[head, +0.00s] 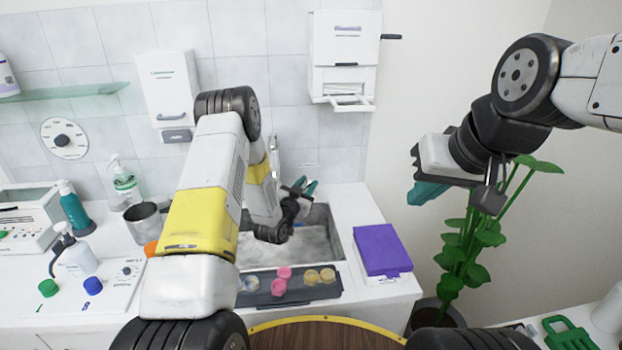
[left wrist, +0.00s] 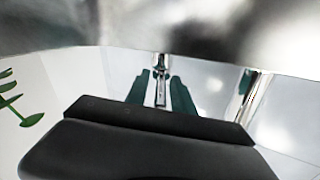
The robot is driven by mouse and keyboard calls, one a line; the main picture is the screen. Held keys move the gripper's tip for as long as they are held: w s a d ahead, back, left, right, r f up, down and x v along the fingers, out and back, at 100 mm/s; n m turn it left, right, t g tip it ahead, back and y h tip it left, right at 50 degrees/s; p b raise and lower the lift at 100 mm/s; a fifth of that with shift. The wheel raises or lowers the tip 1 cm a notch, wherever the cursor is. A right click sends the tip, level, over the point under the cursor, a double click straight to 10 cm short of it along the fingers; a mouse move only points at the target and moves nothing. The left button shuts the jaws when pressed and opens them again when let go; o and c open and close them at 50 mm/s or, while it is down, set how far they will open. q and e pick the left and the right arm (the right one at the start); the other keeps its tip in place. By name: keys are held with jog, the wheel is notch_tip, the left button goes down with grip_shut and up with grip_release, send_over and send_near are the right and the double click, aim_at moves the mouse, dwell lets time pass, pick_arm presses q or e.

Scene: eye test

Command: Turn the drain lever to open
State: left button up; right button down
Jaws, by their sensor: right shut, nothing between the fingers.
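In the left wrist view a narrow metal piece, which looks like the drain lever (left wrist: 160,88), stands between the teal fingers of my left gripper (left wrist: 161,90). The fingers are apart, one on each side of it, with a gap showing; whether either touches it I cannot tell. In the head view my left gripper (head: 303,187) is over the back of the sink (head: 290,247), and I cannot make out the lever there. My right gripper (head: 428,192) is shut and empty, in the air in front of the plant, well right of the sink.
A dark tray (head: 312,292) with pink and tan pieces lies at the sink's front. A purple-topped box (head: 382,248) stands right of the sink. A metal cup (head: 143,222) and pump bottles are on the left. A leafy plant (head: 468,250) is below my right gripper.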

pick_arm(q)
grip_shut()
dwell(1.2)
